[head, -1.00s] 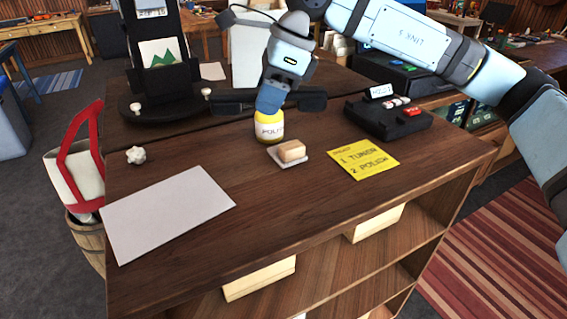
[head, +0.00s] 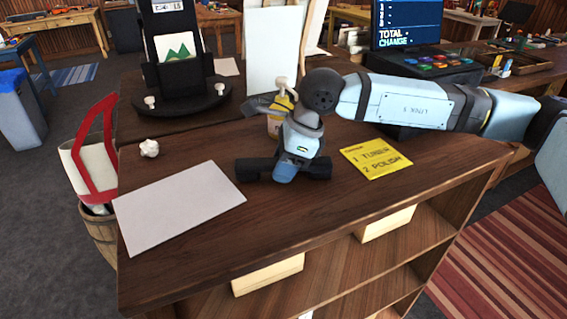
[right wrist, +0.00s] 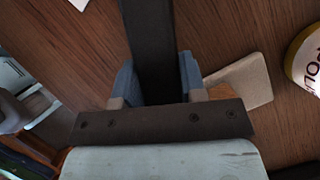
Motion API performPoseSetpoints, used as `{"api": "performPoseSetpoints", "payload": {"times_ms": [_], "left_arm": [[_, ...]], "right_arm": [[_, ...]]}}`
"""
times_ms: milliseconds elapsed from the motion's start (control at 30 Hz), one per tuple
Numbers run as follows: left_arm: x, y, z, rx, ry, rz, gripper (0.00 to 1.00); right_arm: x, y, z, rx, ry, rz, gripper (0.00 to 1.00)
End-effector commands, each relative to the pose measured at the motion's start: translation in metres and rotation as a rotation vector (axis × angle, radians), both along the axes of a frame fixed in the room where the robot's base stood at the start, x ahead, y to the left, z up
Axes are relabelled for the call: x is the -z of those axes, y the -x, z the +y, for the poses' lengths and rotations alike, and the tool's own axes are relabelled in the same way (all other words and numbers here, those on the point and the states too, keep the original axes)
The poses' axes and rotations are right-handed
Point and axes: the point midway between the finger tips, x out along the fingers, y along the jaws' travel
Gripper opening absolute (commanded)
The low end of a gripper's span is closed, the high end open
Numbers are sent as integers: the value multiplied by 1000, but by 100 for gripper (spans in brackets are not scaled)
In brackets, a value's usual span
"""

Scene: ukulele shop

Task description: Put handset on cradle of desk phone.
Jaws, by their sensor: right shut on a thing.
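The black handset (head: 254,169) lies crosswise in my right gripper (head: 285,172), which is shut on its middle in the head view. It is over the front-middle of the dark wooden counter; I cannot tell its height. In the right wrist view the handset (right wrist: 153,45) runs between the blue fingers of my right gripper (right wrist: 158,85). A low black unit (head: 398,131) is mostly hidden behind my right arm; earlier it showed a red button and a small sign. I cannot make out a cradle on it now. My left gripper is not in view.
A yellow note (head: 376,158), white sheet (head: 180,207) and crumpled ball (head: 149,148) lie on the counter (head: 230,240). A yellow polish jar (right wrist: 308,60) and pale pad (right wrist: 245,82) are near my gripper. A black stand (head: 178,100) is at back left.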

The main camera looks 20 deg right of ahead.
Motion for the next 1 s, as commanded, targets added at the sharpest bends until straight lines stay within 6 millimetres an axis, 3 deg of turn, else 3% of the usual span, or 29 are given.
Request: {"api": "performPoseSetpoints", "payload": {"times_ms": [267, 300, 333, 700, 1000], "left_arm": [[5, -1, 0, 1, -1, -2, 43], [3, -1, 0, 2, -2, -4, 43], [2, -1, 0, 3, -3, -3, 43], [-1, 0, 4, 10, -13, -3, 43], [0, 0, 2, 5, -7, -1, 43]], "right_arm": [[5, 0, 0, 0, 0, 0, 6], [3, 0, 0, 0, 0, 0, 45], [2, 0, 0, 0, 0, 0, 49], [-6, 0, -2, 1, 1, -2, 49], [-62, 8, -24, 0, -1, -4, 49]]}}
